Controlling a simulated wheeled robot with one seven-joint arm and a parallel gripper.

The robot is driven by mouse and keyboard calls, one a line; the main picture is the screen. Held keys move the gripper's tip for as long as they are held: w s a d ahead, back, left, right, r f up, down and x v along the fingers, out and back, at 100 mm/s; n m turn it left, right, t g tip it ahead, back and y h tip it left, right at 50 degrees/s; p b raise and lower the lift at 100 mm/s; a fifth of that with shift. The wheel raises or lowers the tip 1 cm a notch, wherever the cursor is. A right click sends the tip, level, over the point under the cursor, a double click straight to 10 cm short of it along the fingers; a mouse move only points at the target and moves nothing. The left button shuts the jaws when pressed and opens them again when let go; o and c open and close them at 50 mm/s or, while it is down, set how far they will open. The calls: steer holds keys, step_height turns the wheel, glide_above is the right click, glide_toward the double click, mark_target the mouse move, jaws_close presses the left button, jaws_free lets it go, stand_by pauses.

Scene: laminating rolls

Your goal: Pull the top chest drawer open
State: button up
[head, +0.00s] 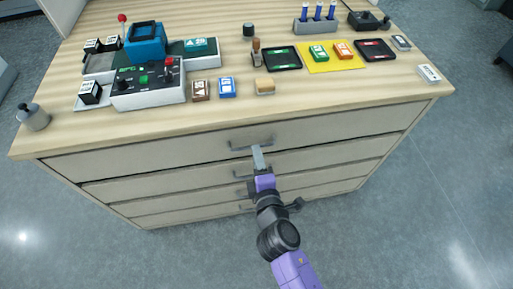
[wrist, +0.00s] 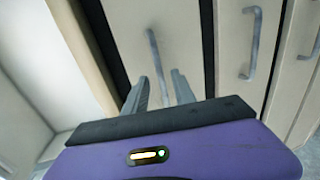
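The chest's top drawer (head: 180,150) has a pale front and a grey bar handle (head: 250,145). A dark strip runs along its upper edge, and I cannot tell whether the drawer is slightly out. My gripper (head: 258,150) reaches up from below to this handle. In the wrist view the handle (wrist: 155,58) runs between the two grey fingers of my gripper (wrist: 160,85). The fingers are apart, with a gap on both sides of the bar. The handle's lower end is partly hidden behind the gripper's body.
Lower drawers with similar handles lie below; the second drawer's handle (wrist: 251,42) is close beside my gripper. The wooden chest top (head: 350,85) carries a control box (head: 148,88), trays, small blocks and a grey cylinder (head: 32,117). The grey floor in front is clear.

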steer(key=x, duration=0.3)
steer(key=shift+w+a, duration=0.2)
steer(key=shift+w, duration=0.1)
jaws_close()
steer(key=shift+f, duration=0.1)
stand_by(1.1)
